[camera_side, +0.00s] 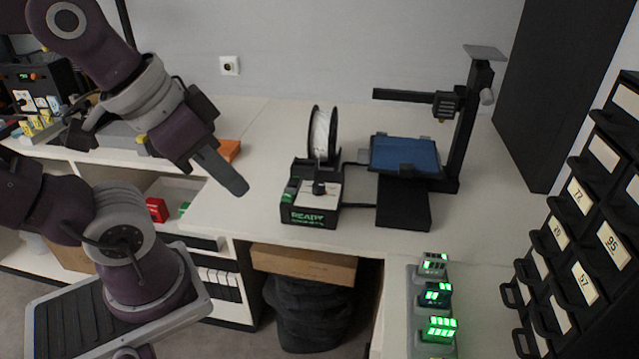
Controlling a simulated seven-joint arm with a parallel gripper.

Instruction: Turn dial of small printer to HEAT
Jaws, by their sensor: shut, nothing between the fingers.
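The small printer (421,198) stands on the white table, with a blue bed (405,153) and a dark upright on its right side. A black control box (310,214) sits in front of the white spool, its front lit with green text that seems to read READY. A dark round dial (319,187) is on the box's pale top panel; its pointer and labels are too small to read. My gripper (238,186) is shut and empty, pointing down to the right, left of the control box and apart from it.
A white filament spool (320,135) stands behind the dial. Several green-lit devices (438,295) line the front right, by a black drawer cabinet (585,235). An orange item (229,150) lies behind my gripper. The table between gripper and control box is clear.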

